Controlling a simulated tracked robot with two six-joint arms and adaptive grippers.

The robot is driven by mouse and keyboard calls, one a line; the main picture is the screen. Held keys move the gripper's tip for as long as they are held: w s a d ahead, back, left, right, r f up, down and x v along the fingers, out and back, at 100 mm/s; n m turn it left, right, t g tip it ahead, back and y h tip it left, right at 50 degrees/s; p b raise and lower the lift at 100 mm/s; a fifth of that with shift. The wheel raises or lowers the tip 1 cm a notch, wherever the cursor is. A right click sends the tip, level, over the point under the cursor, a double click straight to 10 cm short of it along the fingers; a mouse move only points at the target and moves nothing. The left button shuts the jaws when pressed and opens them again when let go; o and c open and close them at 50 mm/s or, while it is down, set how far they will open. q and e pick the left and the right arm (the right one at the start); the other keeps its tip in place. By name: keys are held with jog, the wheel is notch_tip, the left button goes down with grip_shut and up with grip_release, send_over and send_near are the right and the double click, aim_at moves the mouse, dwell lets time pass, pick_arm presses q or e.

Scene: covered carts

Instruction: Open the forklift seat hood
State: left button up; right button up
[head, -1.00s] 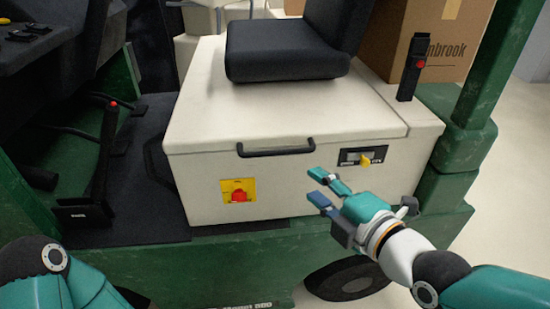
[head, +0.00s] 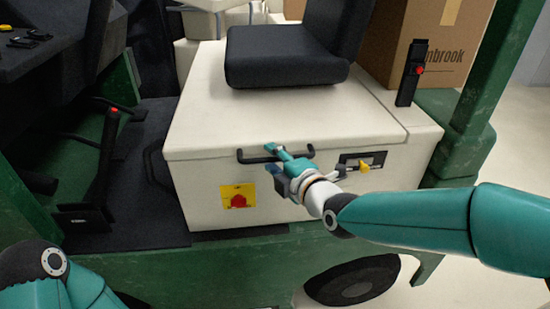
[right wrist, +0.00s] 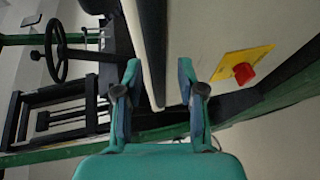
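The seat hood (head: 215,110) is a cream box lid under the black seat (head: 285,55), and it lies shut. A black bar handle (head: 247,158) sits on its front edge. My right gripper (head: 272,151) is at the handle, its fingers overlapping the bar's middle. In the right wrist view its two fingers (right wrist: 159,72) stand apart, with the hood's edge beyond the gap. I cannot tell whether they touch the bar. A yellow latch (head: 364,167) sits in a dark plate right of the handle. My left arm shows at lower left, its gripper out of view.
A red knob on a yellow plate (head: 238,199) is below the handle. Green posts flank the seat area. A steering wheel (right wrist: 55,50) shows in the wrist view.

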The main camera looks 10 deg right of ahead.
jog(key=shift+w, duration=0.15)
grip_shut()
dwell(0.4)
jog(key=w+r+p, duration=0.3)
jog(key=r+p, duration=1.1)
jog(key=r, duration=0.3)
jog(key=w+r+g+p, duration=0.1)
jog(key=w+r+p, duration=0.2)
jog(key=r+p, duration=1.1)
notch_tip(320, 180, up, 3)
jog(key=shift+w+r+m+p, duration=0.1)
jog(key=shift+w+m+p, duration=0.2)
jog(key=shift+p, duration=0.05)
